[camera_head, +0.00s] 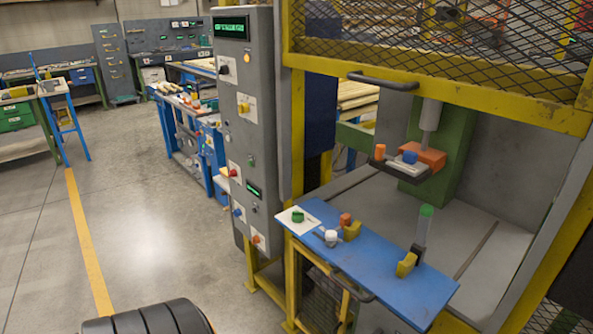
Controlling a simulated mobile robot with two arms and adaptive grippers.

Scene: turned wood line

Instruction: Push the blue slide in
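The blue slide (375,270) appears to be the long flat blue board at the front of the yellow-framed machine, running from the control cabinet toward the lower right. Its front edge sticks out past the frame. Neither of my grippers shows in this view.
A grey control cabinet (252,130) stands left of the slide. A raised mesh guard (450,45) with a dark handle (383,80) hangs above. A tool head (422,160) is over the grey machine bed (460,235). The floor (160,210) at left is clear.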

